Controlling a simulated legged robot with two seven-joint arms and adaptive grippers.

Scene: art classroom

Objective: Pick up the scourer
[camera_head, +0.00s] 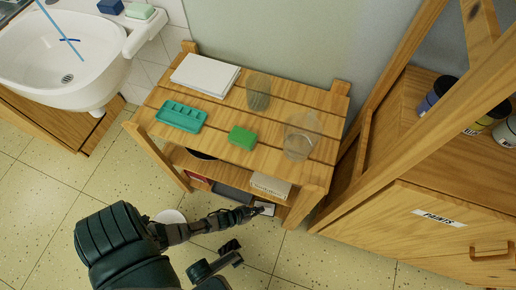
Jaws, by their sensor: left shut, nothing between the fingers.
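A small green block (242,137), which looks like the scourer, lies on the slatted wooden table. A green-topped block (140,11) also sits on the sink edge at the upper left, so I cannot tell for certain which is the scourer. My left gripper (256,211) is low in front of the table, near its front edge and lower shelf. It is shut and empty, apart from the green block. Dark parts of my own body show just below it. My right gripper is not clearly seen.
The wooden table (226,154) also holds a teal tray (181,115), white paper (205,75) and two clear cups, one at the back (258,92) and one at the right (302,136). A wooden cabinet (420,228) stands right. A white sink (70,50) is left.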

